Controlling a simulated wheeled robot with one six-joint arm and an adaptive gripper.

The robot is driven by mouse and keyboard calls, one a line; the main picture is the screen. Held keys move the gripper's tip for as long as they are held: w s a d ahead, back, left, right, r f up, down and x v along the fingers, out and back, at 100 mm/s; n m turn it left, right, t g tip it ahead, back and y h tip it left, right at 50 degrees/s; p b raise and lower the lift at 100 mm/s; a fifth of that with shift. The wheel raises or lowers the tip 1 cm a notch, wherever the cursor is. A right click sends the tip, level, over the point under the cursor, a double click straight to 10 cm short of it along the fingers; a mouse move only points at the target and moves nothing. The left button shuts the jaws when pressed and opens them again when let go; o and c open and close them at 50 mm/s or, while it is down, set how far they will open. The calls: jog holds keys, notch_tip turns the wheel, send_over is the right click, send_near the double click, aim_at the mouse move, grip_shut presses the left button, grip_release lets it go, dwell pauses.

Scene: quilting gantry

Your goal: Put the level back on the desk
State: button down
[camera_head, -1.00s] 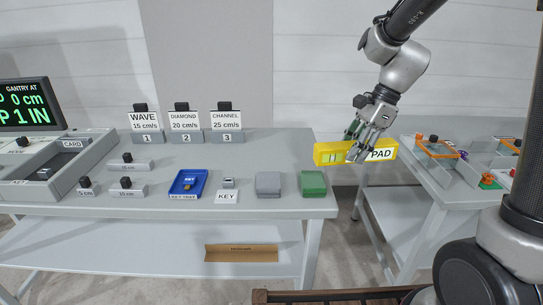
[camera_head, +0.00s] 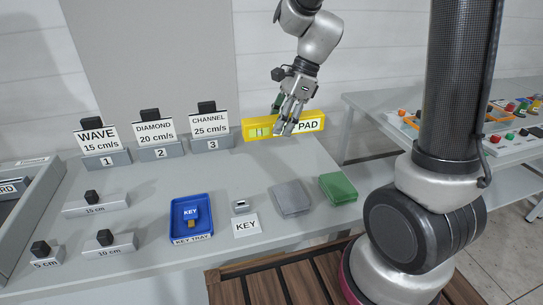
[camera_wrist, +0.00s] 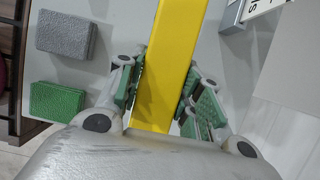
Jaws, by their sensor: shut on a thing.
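The level is a yellow bar (camera_head: 258,129) with a pale green vial window and a white label ending in "PAD". My gripper (camera_head: 286,128) is shut on it right of its middle and holds it level. In the head view it shows in front of the back right part of the grey desk (camera_head: 268,164); its height above the desk is hard to tell. In the wrist view the yellow bar (camera_wrist: 172,60) runs between the green-padded fingers (camera_wrist: 160,100).
Signs (camera_head: 155,137) on grey blocks line the desk's back left. A blue key tray (camera_head: 191,218), a KEY label (camera_head: 246,226), a grey block (camera_head: 291,197) and a green block (camera_head: 338,188) lie nearer the front. Bare desk lies behind these blocks. Another table stands at right.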

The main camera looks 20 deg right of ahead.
aim_at(276, 163)
notch_tip(276, 163, down, 10)
jog(key=shift+r, duration=0.25)
jog(key=shift+f, duration=0.15)
jog(key=c, duration=1)
grip_release()
jog(key=shift+o, duration=0.2)
